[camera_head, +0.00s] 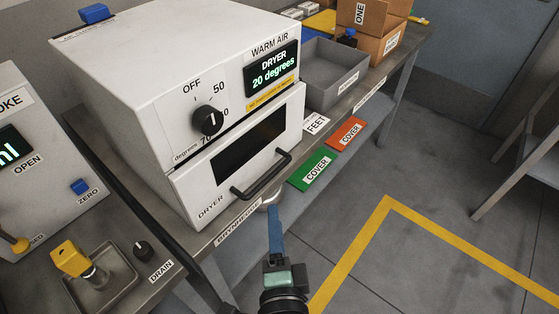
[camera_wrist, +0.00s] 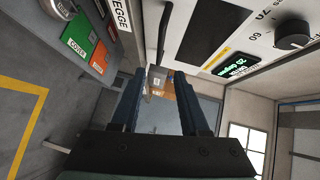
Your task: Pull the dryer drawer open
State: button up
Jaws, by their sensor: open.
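The dryer (camera_head: 170,75) is a white box with a black knob and a display reading 20 degrees. Its drawer (camera_head: 188,186) is the lower front with a dark window, and it looks shut. A black bar handle (camera_head: 262,178) crosses the drawer front. My gripper (camera_head: 272,207) is just below and in front of the handle, with one blue finger clearly visible there. In the wrist view my gripper (camera_wrist: 160,75) is open and empty, and the handle (camera_wrist: 164,35) lies beyond the fingertips, roughly in line with the gap. Contact is not visible.
The grey bench (camera_head: 225,225) has a front lip below the drawer. Green (camera_head: 313,171) and orange (camera_head: 345,132) cover plates lie right of the dryer. A grey bin (camera_head: 335,80) and cardboard boxes (camera_head: 380,40) stand farther back. The floor in front is clear.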

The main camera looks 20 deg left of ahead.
aim_at(271, 174)
jog(key=p+x, duration=0.1)
jog(key=x, duration=1.2)
jog(key=shift+s, duration=0.1)
grip_shut()
dwell(1.1)
